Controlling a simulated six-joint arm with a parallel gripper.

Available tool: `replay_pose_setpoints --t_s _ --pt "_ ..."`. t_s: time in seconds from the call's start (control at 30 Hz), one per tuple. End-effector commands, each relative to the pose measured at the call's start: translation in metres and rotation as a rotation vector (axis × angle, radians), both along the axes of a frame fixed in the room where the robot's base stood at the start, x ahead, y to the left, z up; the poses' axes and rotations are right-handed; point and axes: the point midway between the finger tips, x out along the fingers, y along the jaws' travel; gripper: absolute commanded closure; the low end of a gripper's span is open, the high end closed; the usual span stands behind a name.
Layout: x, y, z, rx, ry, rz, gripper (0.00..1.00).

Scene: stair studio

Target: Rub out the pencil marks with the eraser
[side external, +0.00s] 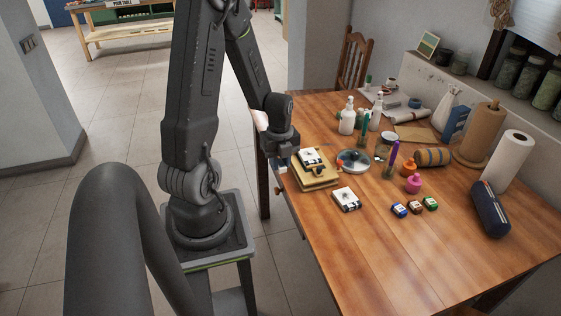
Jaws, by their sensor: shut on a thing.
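My gripper (282,163) is at the table's left edge, pointing down, beside the tan board or book stack (318,182). It is shut on a small pale thing (282,170), mostly hidden by the fingers; I cannot tell for sure that it is the eraser. A white pad with dark marks (310,156) lies on the tan stack. A second white pad with dark marks (346,199) lies on the table in front. I cannot tell whether any of these are pencil marks.
Blue (399,209), brown (415,207) and green (431,203) small blocks lie on the wooden table (440,265). A round dish (353,161), bottles (347,117), a pink bottle (413,184) and a navy case (490,209) stand around. The front table is clear.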

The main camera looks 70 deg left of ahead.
Motion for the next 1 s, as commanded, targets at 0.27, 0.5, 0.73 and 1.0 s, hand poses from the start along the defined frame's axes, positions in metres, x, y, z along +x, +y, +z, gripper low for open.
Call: replay_pose_setpoints --t_s 0.27,0.5,0.73,1.0 --pt "0.027 0.019 0.004 0.001 -0.002 -0.002 0.95" --pt "0.09 0.054 0.017 0.002 -0.002 -0.003 0.95" --pt "0.127 0.069 0.025 0.0 0.0 -0.001 0.95" --pt "0.133 0.071 0.018 -0.002 0.002 0.0 0.95"
